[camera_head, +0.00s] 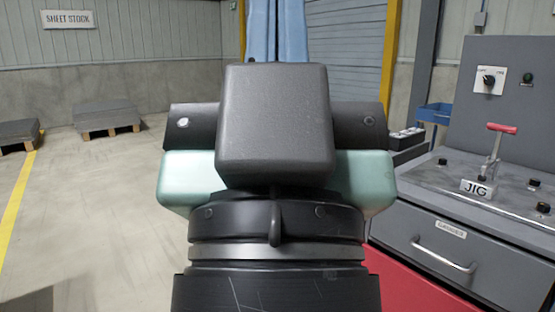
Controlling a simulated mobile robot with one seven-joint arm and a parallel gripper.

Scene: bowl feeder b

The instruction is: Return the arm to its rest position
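My own arm fills the middle of the head camera view, with a dark block-shaped link, pale green side covers and a round black joint below. It stands close to the camera and hides what lies straight behind it. My gripper does not show in this view, so its fingers and anything in them cannot be seen.
At right stands a grey console (502,188) with a red-handled lever (496,146), a JIG label (478,188), knobs and a drawer handle (443,256). Low stacks on pallets (107,118) lie far left. The left floor (100,220) is clear, with a yellow line (18,198).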

